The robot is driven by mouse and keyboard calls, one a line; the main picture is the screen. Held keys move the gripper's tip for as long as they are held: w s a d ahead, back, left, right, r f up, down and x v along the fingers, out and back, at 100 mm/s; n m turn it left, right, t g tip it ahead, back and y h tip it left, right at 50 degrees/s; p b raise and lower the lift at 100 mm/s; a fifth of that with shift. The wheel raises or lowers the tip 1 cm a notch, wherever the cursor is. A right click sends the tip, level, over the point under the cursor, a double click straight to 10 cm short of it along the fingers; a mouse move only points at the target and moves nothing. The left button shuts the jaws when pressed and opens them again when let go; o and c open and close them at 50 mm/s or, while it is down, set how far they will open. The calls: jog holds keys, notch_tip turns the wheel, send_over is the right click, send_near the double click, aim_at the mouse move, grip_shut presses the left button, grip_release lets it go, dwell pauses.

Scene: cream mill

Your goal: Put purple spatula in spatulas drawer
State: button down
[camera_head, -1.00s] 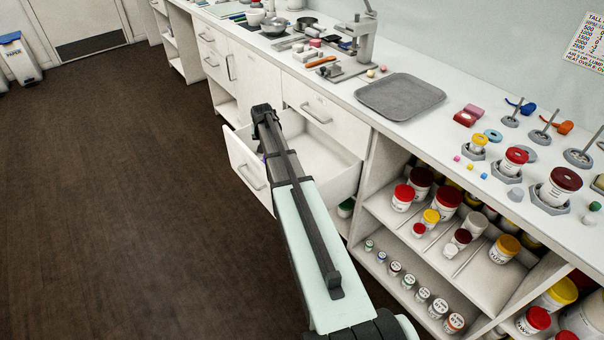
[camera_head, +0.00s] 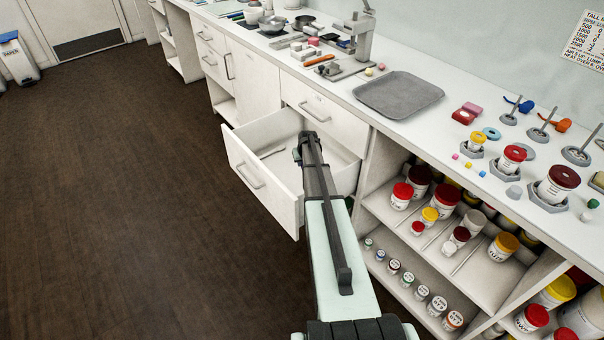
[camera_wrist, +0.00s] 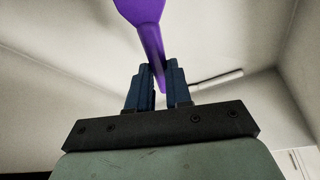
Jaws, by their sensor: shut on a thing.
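The purple spatula (camera_wrist: 148,28) is between the blue fingers of my gripper (camera_wrist: 160,80), which is shut on its narrow handle. Its wider end points away, up past the top of the wrist view. In the head view, my arm reaches over the open white drawer (camera_head: 258,190), with its end above the drawer's right part. The fingers and spatula are hidden there behind my arm. A thin, pale, long item (camera_head: 272,152) lies on the drawer floor, left of my arm. I cannot tell from these views how high the spatula is above the floor.
A closed drawer (camera_head: 312,108) sits just above and behind the open one. Shelves with several lidded jars (camera_head: 445,200) stand to the right. The counter above holds a grey tray (camera_head: 398,96). The dark floor (camera_head: 120,210) at left is clear.

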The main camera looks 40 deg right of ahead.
aim_at(302, 178)
jog(key=shift+f, duration=3.65)
jog(key=shift+f, duration=0.1)
jog(key=c, duration=1)
grip_release()
jog(key=shift+c, duration=0.2)
jog(key=v, duration=1.2)
